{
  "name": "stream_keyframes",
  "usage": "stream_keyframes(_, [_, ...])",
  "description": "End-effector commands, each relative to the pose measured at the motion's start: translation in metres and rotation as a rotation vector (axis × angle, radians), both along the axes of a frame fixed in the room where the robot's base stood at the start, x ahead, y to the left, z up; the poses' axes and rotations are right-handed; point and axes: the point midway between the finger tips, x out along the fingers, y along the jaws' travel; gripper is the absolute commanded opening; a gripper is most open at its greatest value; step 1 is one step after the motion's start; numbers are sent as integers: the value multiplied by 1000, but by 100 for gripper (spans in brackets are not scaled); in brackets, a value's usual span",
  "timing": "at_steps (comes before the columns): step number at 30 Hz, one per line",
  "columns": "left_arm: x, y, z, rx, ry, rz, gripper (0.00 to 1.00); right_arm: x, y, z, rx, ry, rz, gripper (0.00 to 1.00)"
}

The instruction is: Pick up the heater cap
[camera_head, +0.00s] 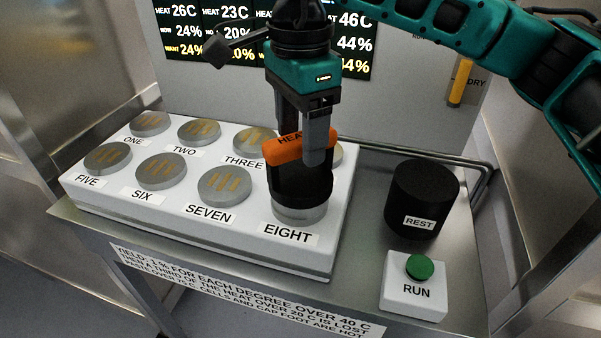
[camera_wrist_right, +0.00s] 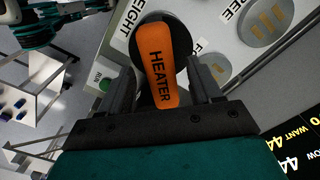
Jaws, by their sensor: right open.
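The heater cap is a black cylinder with an orange handle bar (camera_head: 300,184). It sits upright on the cell marked EIGHT, at the front right of the white block. My right gripper (camera_head: 301,148) points down over it from above. In the right wrist view the orange handle marked HEATER (camera_wrist_right: 161,65) lies between the two open fingers (camera_wrist_right: 163,88), with a gap visible at each side. Whether a finger touches the handle cannot be told. The cell under the cap is mostly hidden. No jaws of my left gripper can be made out.
The white block (camera_head: 110,199) carries several grey round cells with labels. A black REST post (camera_head: 425,194) and a RUN box (camera_head: 413,296) with a green button stand to the right. A panel with readouts (camera_head: 185,12) rises behind. An orange DRY lever (camera_head: 460,82) is on it.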

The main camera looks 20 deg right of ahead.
Motion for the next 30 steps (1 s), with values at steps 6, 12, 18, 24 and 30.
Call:
stream_keyframes(6, [0,0,3,0,1,0,64,1,-1,-29,0,3,1,64])
stream_keyframes(12, [0,0,3,0,1,0,64,1,-1,-33,2,0,1,64])
stream_keyframes(18, [0,0,3,0,0,0,64,1,-1,-33,2,0,1,53])
stream_keyframes(24, [0,0,3,0,0,0,64,1,-1,-33,2,0,1,34])
stream_keyframes(30, [0,0,4,0,-1,0,64,1,-1,-33,2,0,1,15])
